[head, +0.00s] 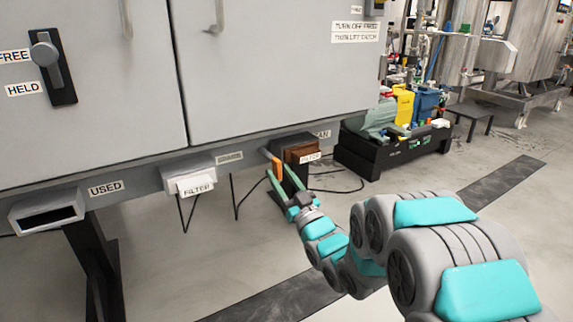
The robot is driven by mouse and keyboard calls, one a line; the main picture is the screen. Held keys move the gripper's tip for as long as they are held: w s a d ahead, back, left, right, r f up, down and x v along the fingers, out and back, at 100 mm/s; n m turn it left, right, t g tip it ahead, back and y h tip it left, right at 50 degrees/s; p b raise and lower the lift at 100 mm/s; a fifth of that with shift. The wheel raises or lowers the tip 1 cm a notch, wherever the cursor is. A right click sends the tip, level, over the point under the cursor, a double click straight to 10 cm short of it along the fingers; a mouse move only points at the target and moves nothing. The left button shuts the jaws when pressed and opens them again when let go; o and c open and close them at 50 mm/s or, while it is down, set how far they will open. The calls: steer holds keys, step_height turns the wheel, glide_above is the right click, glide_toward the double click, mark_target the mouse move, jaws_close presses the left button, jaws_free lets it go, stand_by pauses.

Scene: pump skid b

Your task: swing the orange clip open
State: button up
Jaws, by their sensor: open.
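The orange clip (277,168) is a small upright strip in the head view, in front of the left side of a brown-fronted housing (300,150) under the cabinet. My gripper (277,162) reaches up to it from below right. Its two green fingers are apart and the clip shows between them. I cannot tell whether either finger touches the clip. The clip's far side and its hinge are not clear in this view.
The grey cabinet (270,70) overhangs close above my gripper. A filter housing (190,178) and a used-filter slot (50,213) are to the left. Thin black cables hang below. A black pallet with bins (390,155) stands at right. The floor in front is open.

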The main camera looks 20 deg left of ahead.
steer(key=b+v, duration=0.4)
steer(key=v, duration=0.3)
stand_by(0.5)
steer(key=d+f+b, duration=0.1)
steer(key=b, duration=0.5)
steer(key=shift+s, duration=0.35)
steer(key=shift+s+d+r+b, duration=0.15)
steer(key=shift+b, duration=0.55)
